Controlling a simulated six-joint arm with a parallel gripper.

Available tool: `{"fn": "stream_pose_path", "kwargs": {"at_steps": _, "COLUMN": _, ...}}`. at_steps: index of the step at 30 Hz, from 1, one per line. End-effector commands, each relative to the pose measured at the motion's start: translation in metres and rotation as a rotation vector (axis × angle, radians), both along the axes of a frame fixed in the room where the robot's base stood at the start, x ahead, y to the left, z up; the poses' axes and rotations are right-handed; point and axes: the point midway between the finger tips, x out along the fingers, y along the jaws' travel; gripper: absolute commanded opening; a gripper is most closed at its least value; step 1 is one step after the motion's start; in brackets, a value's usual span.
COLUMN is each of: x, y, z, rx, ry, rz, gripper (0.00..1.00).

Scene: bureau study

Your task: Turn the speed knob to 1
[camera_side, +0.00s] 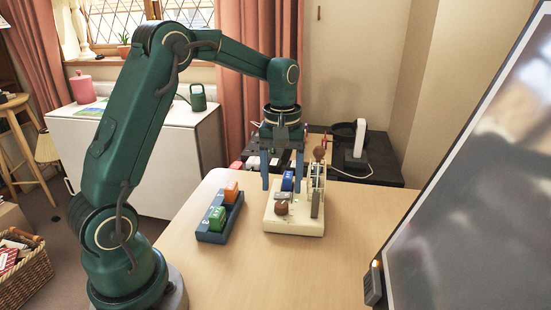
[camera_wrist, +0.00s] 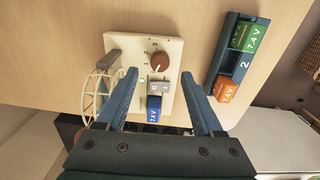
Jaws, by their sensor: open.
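The speed knob (camera_side: 282,208) is a round brown knob on the cream base plate (camera_side: 305,226) of a small device.
A blue 7.4V battery (camera_wrist: 153,108) sits in the device behind the switch. A spoked wheel (camera_wrist: 103,92) and a grey post (camera_side: 316,200) stand beside it. A blue holder (camera_side: 214,236) with green and orange batteries lies left. The front table (camera_side: 300,275) is clear.

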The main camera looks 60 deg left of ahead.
Motion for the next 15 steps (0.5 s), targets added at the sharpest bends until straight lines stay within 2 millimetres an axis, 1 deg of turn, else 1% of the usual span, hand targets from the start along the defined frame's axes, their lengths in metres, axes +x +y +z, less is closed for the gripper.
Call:
{"fn": "stream_pose_path", "kwargs": {"at_steps": 5, "x": 0.000, "y": 0.001, "z": -0.017, "rx": -0.003, "ry": 0.008, "rz": 0.006, "gripper": 0.68}}
{"fn": "stream_pose_path", "kwargs": {"at_steps": 10, "x": 0.000, "y": 0.000, "z": -0.039, "rx": -0.003, "ry": 0.008, "rz": 0.004, "gripper": 0.68}}
{"fn": "stream_pose_path", "kwargs": {"at_steps": 15, "x": 0.000, "y": 0.000, "z": -0.051, "rx": -0.002, "ry": 0.004, "rz": 0.003, "gripper": 0.68}}
